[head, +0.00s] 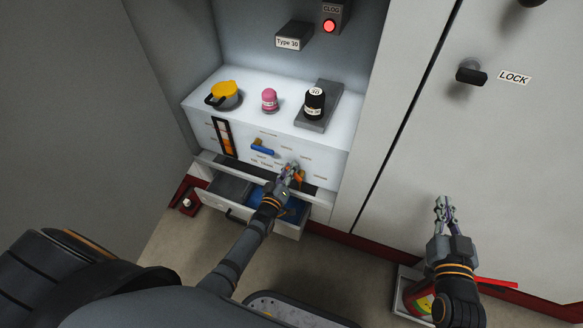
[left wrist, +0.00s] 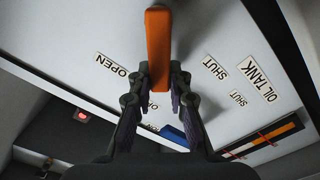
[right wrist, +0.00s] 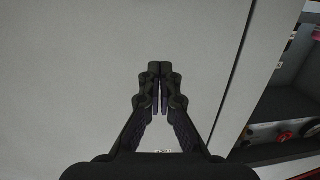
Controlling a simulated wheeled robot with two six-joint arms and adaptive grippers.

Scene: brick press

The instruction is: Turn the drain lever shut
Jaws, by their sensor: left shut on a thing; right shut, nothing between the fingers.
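An orange lever (head: 300,177) sits low on the white front panel of the cabinet unit; it also shows large in the left wrist view (left wrist: 158,50). My left gripper (head: 290,170) is shut on this lever, with one finger on each side. In the left wrist view the lever lies between an OPEN label (left wrist: 111,64) on its left and a SHUT label (left wrist: 215,68) on its right. I cannot read a drain label. A blue lever (head: 263,149) is further left on the panel. My right gripper (head: 444,205) is shut and empty before the grey door.
Below the panel an open drawer (head: 231,187) has a blue inside. A red lamp (head: 329,26) glows under CLOG. A black LOCK knob (head: 471,72) is on the door.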

